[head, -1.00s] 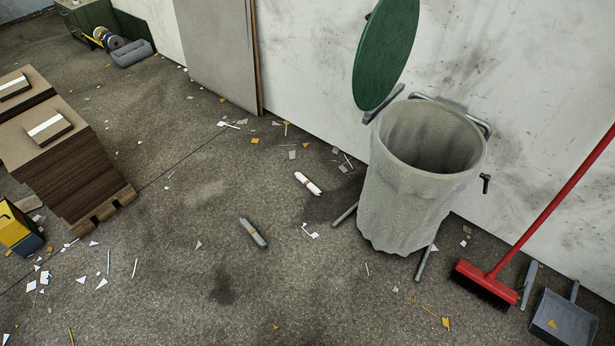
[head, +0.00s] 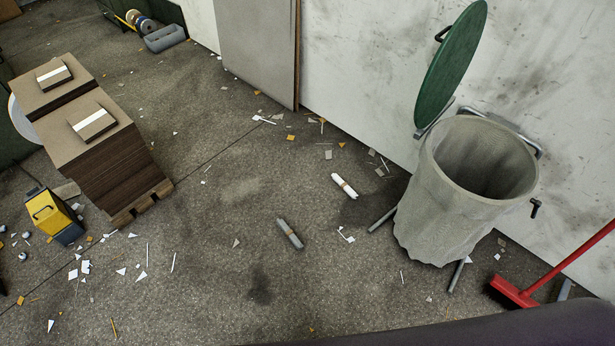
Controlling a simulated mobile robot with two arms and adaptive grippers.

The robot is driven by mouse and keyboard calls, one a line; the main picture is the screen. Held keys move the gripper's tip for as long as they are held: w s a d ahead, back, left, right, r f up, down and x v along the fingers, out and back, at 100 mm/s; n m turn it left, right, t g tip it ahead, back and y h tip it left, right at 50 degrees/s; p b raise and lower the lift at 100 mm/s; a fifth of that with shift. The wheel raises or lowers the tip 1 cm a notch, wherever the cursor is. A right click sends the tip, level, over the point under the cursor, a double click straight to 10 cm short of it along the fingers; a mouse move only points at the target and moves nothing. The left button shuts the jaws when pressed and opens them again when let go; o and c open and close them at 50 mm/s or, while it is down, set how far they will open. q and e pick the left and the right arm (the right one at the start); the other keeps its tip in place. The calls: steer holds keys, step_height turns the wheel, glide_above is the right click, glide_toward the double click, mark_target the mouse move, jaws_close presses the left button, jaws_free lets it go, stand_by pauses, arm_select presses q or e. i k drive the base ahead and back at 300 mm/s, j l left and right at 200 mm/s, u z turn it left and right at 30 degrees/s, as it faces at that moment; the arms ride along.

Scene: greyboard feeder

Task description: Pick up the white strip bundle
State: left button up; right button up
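The white strip bundle (head: 344,185) lies on the concrete floor in the middle of the head view, with a brownish band around its middle. It lies to the left of the bin and is tilted in the picture from upper left to lower right. A similar grey bundle (head: 290,234) lies nearer and to its left, also banded. Neither of my grippers is in view. A dark rounded shape crosses the bottom right edge of the view; I cannot tell what it is.
A bin with a grey liner (head: 446,205) and raised green lid (head: 450,62) stands by the wall. A red broom (head: 514,292) is at the right. Board stacks on a pallet (head: 141,207) and a yellow box (head: 52,214) are at the left. Scraps litter the otherwise open floor.

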mark_target(343, 184)
steer(key=i+j+u, duration=0.95)
steer(key=i, duration=0.2)
steer(key=i+z, duration=0.45)
steer(key=i+j+z, duration=0.1)
steer(key=i+z, duration=0.3)
steer(key=i+j+z, duration=0.2)
steer(key=z, duration=0.25)
steer(key=i+z, duration=0.2)
steer(key=z, duration=0.25)
steer(key=i+j+z, duration=0.15)
steer(key=z, duration=0.25)
steer(key=i+j+z, duration=0.2)
steer(key=z, duration=0.25)
steer(key=i+j+z, duration=0.2)
steer(key=z, duration=0.2)
steer(key=i+j+z, duration=0.1)
steer(key=j+z, duration=0.2)
steer(key=z, duration=0.15)
